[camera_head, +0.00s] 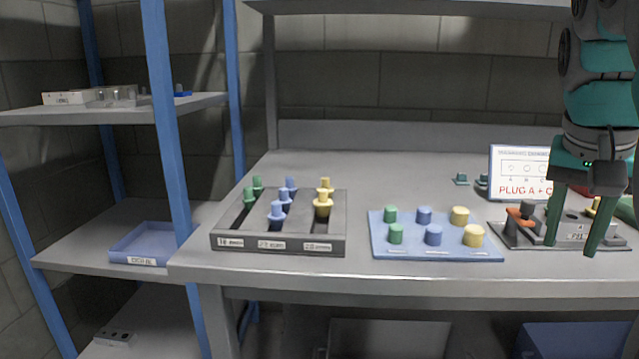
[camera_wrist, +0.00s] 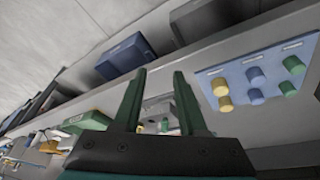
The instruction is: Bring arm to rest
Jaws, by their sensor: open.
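My gripper (camera_head: 574,225) hangs at the right of the head view with its fingers pointing down. Its two green fingers are apart, with nothing held between them that I can see. They are in front of a dark fixture plate (camera_head: 508,236) with an orange part on it. Whether the fingertips touch the plate cannot be told. In the wrist view, both fingers (camera_wrist: 155,85) show spread, with the fixture partly seen between and behind them. My arm comes down from the top right corner and hides part of the bench.
A blue board (camera_head: 400,250) with green, blue and yellow caps lies left of my gripper. Farther left is a grey tray (camera_head: 228,243) of coloured plugs. A sign (camera_head: 512,160) stands behind the fixture. A blue-framed shelf (camera_head: 172,130) stands at the left. The bench's back middle is clear.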

